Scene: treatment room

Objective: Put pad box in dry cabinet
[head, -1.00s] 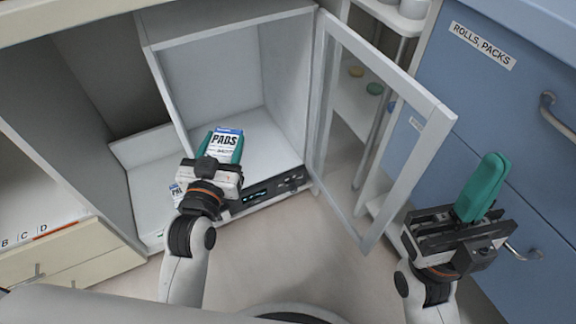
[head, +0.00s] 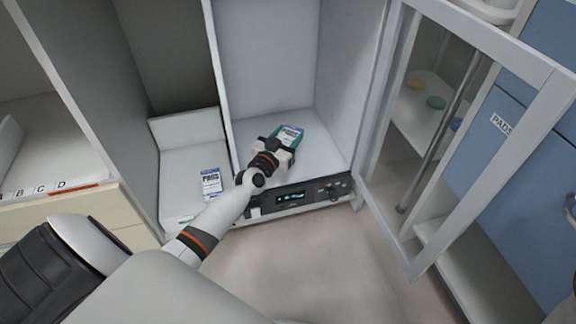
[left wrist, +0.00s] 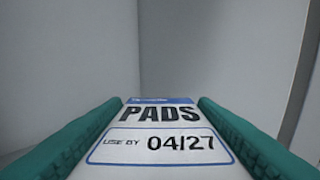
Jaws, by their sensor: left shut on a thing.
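My left gripper (head: 286,143) is shut on a white and blue pad box (head: 291,131) and holds it inside the open dry cabinet (head: 345,186). In the left wrist view the pad box (left wrist: 165,135) lies between the two green fingers. Its label reads PADS, USE BY 04/27. I cannot tell whether the box touches the cabinet floor. A second pad box (head: 211,183) stands on the shelf left of the cabinet. The cabinet's glazed door (head: 482,50) is swung open to the right. My right gripper is out of view.
A dark control panel with a lit display (head: 290,198) runs along the cabinet's front edge. The open door and a trolley (head: 425,105) with small coloured items stand at the right. The cabinet floor around the box looks clear.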

